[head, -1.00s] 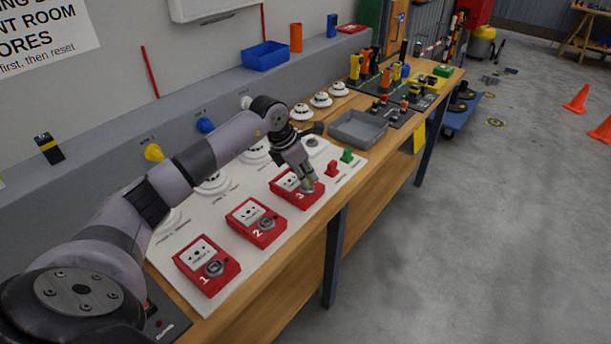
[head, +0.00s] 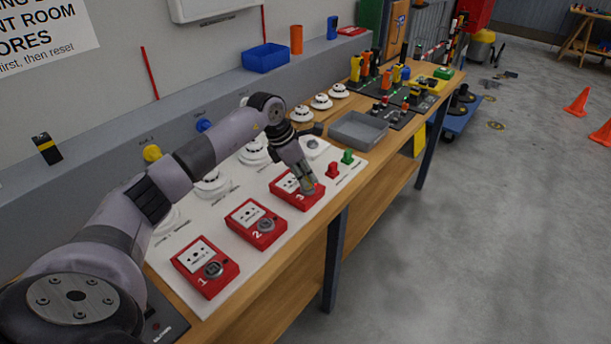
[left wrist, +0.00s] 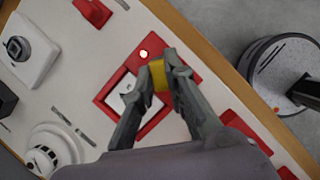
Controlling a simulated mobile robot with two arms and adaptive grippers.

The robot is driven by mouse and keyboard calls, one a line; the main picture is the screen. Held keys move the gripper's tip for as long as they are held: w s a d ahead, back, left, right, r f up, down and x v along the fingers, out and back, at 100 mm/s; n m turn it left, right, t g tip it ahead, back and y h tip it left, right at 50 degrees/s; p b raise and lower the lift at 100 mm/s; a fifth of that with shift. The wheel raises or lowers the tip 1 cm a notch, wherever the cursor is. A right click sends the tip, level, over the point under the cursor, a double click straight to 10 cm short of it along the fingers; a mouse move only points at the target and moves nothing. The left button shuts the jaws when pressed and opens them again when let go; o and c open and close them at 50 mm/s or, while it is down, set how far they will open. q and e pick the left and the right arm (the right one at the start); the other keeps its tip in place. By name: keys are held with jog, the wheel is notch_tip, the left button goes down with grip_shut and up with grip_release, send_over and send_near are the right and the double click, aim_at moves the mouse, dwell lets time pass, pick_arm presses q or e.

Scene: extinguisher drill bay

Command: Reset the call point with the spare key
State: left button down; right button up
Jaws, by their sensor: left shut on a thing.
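My left gripper (head: 308,188) is over the right part of the red call point numbered 3 (head: 283,187) on the white panel. In the left wrist view it is shut on a small yellow piece (left wrist: 158,75), which looks like the key's head. Its fingers stand over that call point's white plate (left wrist: 119,98), and a small light glows on the red face beside the yellow piece. Whether the key's tip is in the call point is hidden. Call points 2 (head: 245,216) and 1 (head: 195,255) lie nearer. My right gripper is out of view.
A red block (head: 332,170) and a green block (head: 347,157) stand on the panel to the right. Beyond them is a grey tray (head: 362,131). White detectors (head: 254,153) sit behind my arm. The bench's front edge is close to the call points.

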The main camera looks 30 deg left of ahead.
pick_arm(q)
jog(key=shift+w+m+g+h+b, duration=0.1)
jog(key=shift+m+g+h+b, duration=0.4)
jog(key=shift+m, duration=0.6)
jog(key=shift+m+b, duration=0.45)
jog(key=shift+m, duration=0.15)
jog(key=shift+m+g, duration=0.3)
jog(key=shift+m, duration=0.3)
